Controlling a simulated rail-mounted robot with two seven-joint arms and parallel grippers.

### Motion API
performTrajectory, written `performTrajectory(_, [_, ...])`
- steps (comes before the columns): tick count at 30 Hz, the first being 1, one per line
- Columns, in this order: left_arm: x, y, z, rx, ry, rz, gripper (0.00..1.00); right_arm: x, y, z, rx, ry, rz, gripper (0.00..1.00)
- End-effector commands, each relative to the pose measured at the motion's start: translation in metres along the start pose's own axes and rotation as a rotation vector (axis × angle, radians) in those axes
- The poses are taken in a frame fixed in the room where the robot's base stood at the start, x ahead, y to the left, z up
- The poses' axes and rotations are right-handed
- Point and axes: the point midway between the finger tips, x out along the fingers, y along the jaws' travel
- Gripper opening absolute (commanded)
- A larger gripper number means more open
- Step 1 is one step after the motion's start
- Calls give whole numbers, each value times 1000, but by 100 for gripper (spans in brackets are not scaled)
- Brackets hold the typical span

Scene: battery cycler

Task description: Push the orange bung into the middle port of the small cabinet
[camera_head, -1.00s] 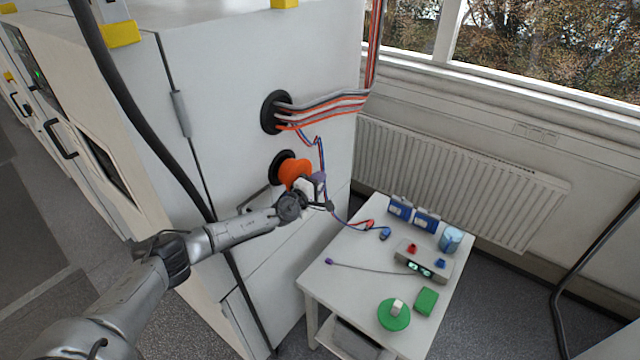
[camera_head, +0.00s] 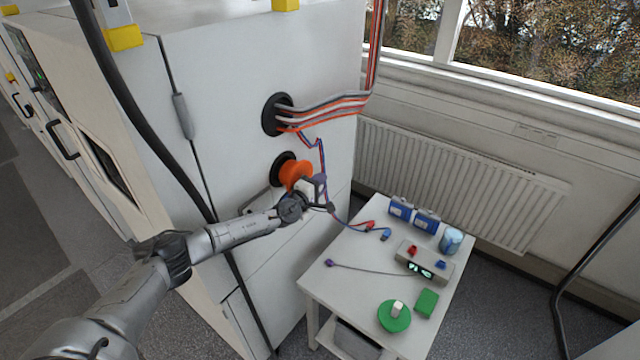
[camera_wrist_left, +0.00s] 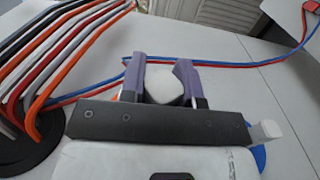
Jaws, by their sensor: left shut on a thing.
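The orange bung (camera_head: 296,174) is at the black-rimmed middle port (camera_head: 280,167) on the white cabinet's face (camera_head: 232,130). Its body stands out from the rim; I cannot tell how deep it sits. My left gripper (camera_head: 318,186) is at the outer end of the bung. In the left wrist view its purple fingers (camera_wrist_left: 160,82) are shut on the bung's white grip (camera_wrist_left: 166,85), and the gripper body hides nearly all the orange. My right gripper is not in view.
Cables (camera_head: 325,107) leave the port above, and a red-blue pair hangs beside my gripper. A blue disc (camera_wrist_left: 260,157) with a white knob shows beyond the gripper in the wrist view. A white table (camera_head: 345,285) below holds a green bung (camera_head: 393,318) and small devices.

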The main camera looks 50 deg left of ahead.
Motion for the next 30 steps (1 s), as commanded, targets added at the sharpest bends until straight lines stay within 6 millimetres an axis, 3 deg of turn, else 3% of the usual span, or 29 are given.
performTrajectory(30, [0, 1, -14, 2, 1, 3, 0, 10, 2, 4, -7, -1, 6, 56])
